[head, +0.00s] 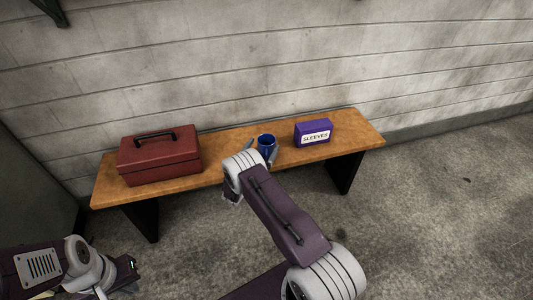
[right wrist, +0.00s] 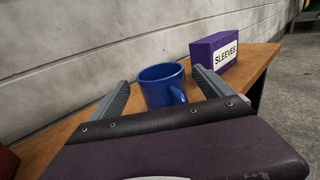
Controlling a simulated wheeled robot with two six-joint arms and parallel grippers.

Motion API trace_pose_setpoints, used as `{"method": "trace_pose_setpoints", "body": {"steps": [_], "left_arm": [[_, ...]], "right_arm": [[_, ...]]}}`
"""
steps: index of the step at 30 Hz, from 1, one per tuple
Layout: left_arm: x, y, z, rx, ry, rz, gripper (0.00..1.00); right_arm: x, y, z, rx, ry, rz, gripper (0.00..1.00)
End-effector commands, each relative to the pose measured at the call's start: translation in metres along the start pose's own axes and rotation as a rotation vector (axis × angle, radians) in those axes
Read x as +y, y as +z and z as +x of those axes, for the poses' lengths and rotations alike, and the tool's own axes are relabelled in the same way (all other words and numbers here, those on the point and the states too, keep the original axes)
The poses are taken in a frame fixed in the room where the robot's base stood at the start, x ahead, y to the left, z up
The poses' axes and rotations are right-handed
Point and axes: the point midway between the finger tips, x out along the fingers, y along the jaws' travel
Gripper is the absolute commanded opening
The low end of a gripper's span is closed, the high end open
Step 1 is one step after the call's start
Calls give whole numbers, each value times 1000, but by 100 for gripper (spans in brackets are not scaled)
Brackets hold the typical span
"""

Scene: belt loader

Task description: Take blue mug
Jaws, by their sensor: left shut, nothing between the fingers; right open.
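The blue mug (head: 267,142) stands upright on the wooden bench (head: 232,137), between the red box and the purple box. In the right wrist view the mug (right wrist: 161,85) sits between the two open fingers of my right gripper (right wrist: 165,92), with its handle toward the right finger. I cannot tell whether either finger touches it. In the head view my right gripper (head: 262,151) is at the mug, partly hidden by my own wrist. My left gripper (head: 131,272) is shut and empty at the lower left, away from the bench.
A red metal box (head: 160,158) with a black handle stands on the bench's left part. A purple box labelled SLEEVES (head: 313,132) stands right of the mug, near my right finger's side. A block wall (head: 270,60) runs behind the bench. Concrete floor (head: 430,200) is clear at right.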

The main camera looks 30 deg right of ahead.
Motion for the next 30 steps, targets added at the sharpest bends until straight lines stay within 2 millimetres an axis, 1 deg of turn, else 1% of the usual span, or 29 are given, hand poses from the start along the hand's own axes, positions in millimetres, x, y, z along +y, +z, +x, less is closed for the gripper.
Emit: {"method": "trace_pose_setpoints", "body": {"steps": [1, 3, 5, 7, 12, 13, 14, 15, 17, 18, 20, 21, 22, 27, 30], "left_arm": [[0, 2, 13, 0, 0, 0, 0], [0, 2, 16, 0, 0, 0, 0], [0, 2, 18, 0, 0, 0, 0], [0, 2, 18, 0, 0, 0, 0], [0, 2, 16, 0, 0, 0, 0], [0, 2, 16, 0, 0, 0, 0], [0, 2, 16, 0, 0, 0, 0], [0, 2, 16, 0, 0, 0, 0], [0, 2, 16, 0, 0, 0, 0], [0, 2, 16, 0, 0, 0, 0], [0, 2, 16, 0, 0, 0, 0], [0, 2, 16, 0, 0, 0, 0], [0, 2, 16, 0, 0, 0, 0], [0, 2, 16, 0, 0, 0, 0], [0, 1, 13, 0, 0, 0, 0]], "right_arm": [[-2, -8, 10, -2, -3, 3, 91], [-2, -6, 22, -1, -3, 3, 91], [-1, -5, 28, -2, -1, 2, 91], [-1, -3, 31, 0, -1, 0, 91], [-1, -2, 31, 0, 0, 0, 91], [-1, -2, 31, 0, 0, 0, 85], [-1, -2, 31, 0, 0, 0, 77], [-1, -2, 31, 0, 0, 0, 66], [-1, -2, 31, 0, 0, 0, 49], [-1, -2, 31, 0, 0, 0, 38], [-1, -2, 31, 0, 0, 0, 21], [-1, -2, 31, 0, 0, 0, 10], [-1, -2, 31, -2, 0, 1, 9], [-1, -1, 31, -1, 0, 1, 9], [-1, 4, 31, -2, 0, 1, 9]]}}
